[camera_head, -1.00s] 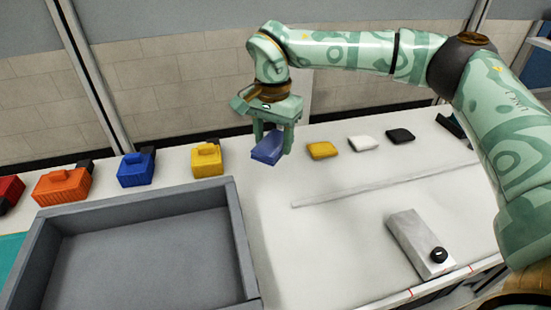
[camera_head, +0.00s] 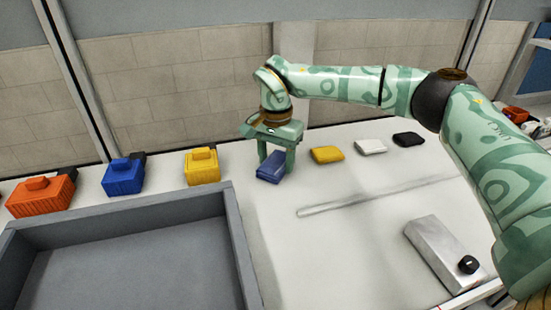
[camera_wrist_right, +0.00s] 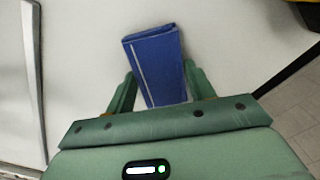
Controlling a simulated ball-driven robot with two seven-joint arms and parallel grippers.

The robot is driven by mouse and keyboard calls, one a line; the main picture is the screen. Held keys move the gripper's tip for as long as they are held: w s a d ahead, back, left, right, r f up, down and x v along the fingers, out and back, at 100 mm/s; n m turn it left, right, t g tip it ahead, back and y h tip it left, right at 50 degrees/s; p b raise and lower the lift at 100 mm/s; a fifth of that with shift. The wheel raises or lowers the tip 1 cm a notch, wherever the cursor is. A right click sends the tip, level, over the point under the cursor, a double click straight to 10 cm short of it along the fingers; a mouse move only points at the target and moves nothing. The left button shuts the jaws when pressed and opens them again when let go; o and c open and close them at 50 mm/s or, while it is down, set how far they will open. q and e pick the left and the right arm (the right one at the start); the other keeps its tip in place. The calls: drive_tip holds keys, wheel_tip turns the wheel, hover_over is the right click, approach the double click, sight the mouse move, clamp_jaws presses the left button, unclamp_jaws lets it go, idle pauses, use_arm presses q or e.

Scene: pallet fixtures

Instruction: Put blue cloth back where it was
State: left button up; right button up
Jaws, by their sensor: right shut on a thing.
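The blue cloth (camera_head: 270,168) is a folded flat pad at the left end of a row of folded cloths on the white table. My right gripper (camera_head: 276,163) reaches down over it, with one finger on each side. In the right wrist view the cloth (camera_wrist_right: 158,62) lies between the two fingers of the right gripper (camera_wrist_right: 160,88), which is shut on it. The cloth appears at or very near the table surface; I cannot tell if it touches. My left gripper is not in view.
Yellow (camera_head: 327,155), white (camera_head: 370,147) and black (camera_head: 408,139) cloths lie to the right. Yellow (camera_head: 202,167), blue (camera_head: 122,177) and orange (camera_head: 42,198) boxes stand left. A grey tray (camera_head: 233,235) is in front. A silver block (camera_head: 440,250) and thin strip (camera_head: 365,196) lie front right.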

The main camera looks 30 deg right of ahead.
sight(275, 162)
drive_tip(key=o, duration=0.9)
drive_tip(key=shift+f, duration=0.1)
drive_tip(key=shift+o, duration=0.2)
use_arm(q)
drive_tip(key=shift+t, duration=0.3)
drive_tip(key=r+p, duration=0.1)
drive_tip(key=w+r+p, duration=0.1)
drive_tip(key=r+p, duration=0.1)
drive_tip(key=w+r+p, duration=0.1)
drive_tip(key=p, duration=0.1)
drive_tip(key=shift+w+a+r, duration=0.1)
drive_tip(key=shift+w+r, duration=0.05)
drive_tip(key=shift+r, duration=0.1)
use_arm(e)
wheel_tip(275, 162, up, 12)
